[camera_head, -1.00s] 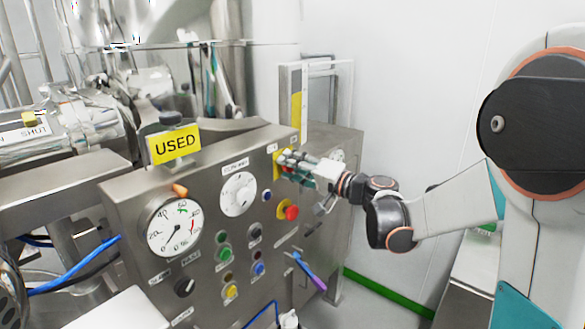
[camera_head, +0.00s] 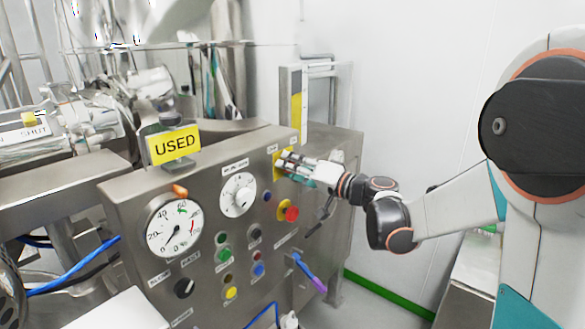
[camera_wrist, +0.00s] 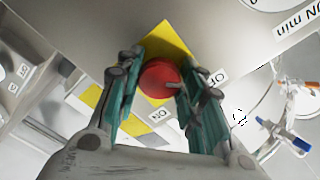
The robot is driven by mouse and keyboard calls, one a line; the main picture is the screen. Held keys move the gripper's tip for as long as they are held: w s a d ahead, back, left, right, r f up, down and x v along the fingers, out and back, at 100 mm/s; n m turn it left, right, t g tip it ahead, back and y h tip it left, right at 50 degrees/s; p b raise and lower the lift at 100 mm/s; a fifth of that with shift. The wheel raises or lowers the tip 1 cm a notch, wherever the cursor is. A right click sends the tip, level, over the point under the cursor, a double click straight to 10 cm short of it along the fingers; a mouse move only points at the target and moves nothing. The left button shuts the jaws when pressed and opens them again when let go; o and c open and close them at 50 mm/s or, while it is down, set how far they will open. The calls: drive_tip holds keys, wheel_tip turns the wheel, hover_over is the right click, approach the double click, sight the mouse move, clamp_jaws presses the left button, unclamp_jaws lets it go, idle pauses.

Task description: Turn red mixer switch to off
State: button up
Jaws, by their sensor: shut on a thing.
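The red mixer switch (camera_wrist: 160,80) is a round red knob on a yellow plate (camera_wrist: 166,42), with ON and OFF labels beside it in the wrist view. A small pale bar shows on the knob's face, slanting toward the right finger. My gripper (camera_wrist: 157,92) has its teal-padded fingers on either side of the knob, shut on it. In the head view my gripper (camera_head: 287,162) meets the upper right of the steel control panel, and its fingers hide most of the switch there. Part of the yellow plate (camera_head: 277,162) shows beside them.
The control panel (camera_head: 130,205) carries a gauge (camera_head: 173,226), a white dial (camera_head: 239,195), several push buttons and a red emergency button (camera_head: 291,214) just below my gripper. A yellow USED sign (camera_head: 174,146) stands on top.

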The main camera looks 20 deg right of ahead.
drive_tip(key=o, duration=1.1)
drive_tip(key=shift+c, duration=0.2)
drive_tip(key=shift+s, duration=0.1)
drive_tip(key=v, duration=1.2)
